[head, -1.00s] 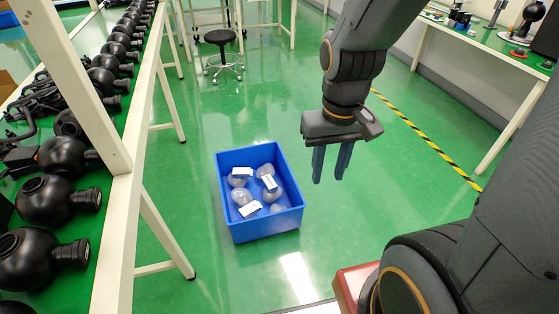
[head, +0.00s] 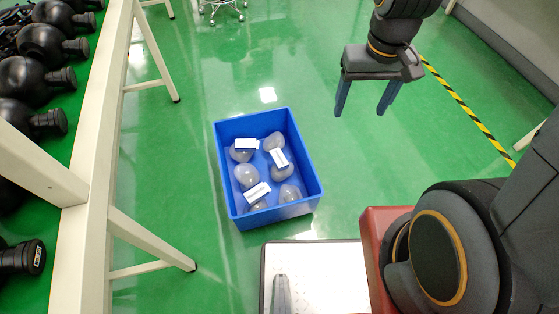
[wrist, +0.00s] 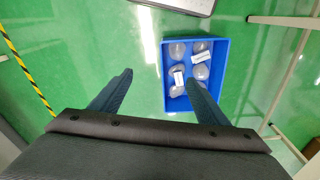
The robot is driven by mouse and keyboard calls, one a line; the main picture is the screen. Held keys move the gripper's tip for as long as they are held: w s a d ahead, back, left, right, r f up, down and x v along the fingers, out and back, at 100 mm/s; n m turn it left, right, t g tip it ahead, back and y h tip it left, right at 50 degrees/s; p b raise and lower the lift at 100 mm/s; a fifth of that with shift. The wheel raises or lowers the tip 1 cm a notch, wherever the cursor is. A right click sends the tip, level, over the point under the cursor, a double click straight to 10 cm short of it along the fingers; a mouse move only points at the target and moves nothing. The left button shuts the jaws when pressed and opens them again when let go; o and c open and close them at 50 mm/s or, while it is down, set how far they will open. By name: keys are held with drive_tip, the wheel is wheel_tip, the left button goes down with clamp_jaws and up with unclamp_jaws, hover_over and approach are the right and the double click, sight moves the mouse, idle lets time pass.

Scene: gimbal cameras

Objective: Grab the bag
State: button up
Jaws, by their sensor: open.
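Several clear, rounded plastic bags (head: 246,175) with white labels lie in an open blue crate (head: 275,217) on the floor, at the middle of the head view. Some of them are partly covered by labels or by the crate wall. My gripper (head: 361,112) is open and empty, with its two blue fingers pointing down, up and to the right of the crate in the picture. In the wrist view, my gripper (wrist: 159,77) has its right finger overlapping the lower part of the crate (wrist: 222,72); the bags (wrist: 202,71) show inside it.
A table with white legs (head: 95,235) and several black round devices (head: 40,45) stands at the left. A light perforated plate (head: 335,270) shows at the bottom. Yellow-black floor tape (head: 462,103) runs along the right. Green floor around the crate is clear.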

drive_tip(key=w+a+f+n+t+b, duration=0.1)
drive_tip(key=w+a+f+b, duration=0.2)
drive_tip(key=w+f+b, duration=0.5)
drive_tip(key=w+a+f+n+b, duration=0.15)
drive_tip(key=f+b, duration=0.35)
drive_tip(key=f, duration=0.8)
drive_tip(key=w+a+f+t+b, duration=0.1)
drive_tip(key=w+a+f+b, duration=0.2)
drive_tip(key=w+f+b, duration=0.5)
drive_tip(key=n+t+y+b, duration=0.1)
drive_tip(key=n+y+b, duration=0.1)
drive_tip(key=b, duration=1.3)
approach(280, 159)
drive_tip(key=shift+x, duration=1.2)
drive_tip(key=shift+b+x, duration=2.4)
drive_tip(key=shift+x, duration=1.3)
drive_tip(key=shift+w+r, duration=0.1)
drive_tip(key=shift+c, duration=0.2)
drive_tip(key=c, duration=1.1)
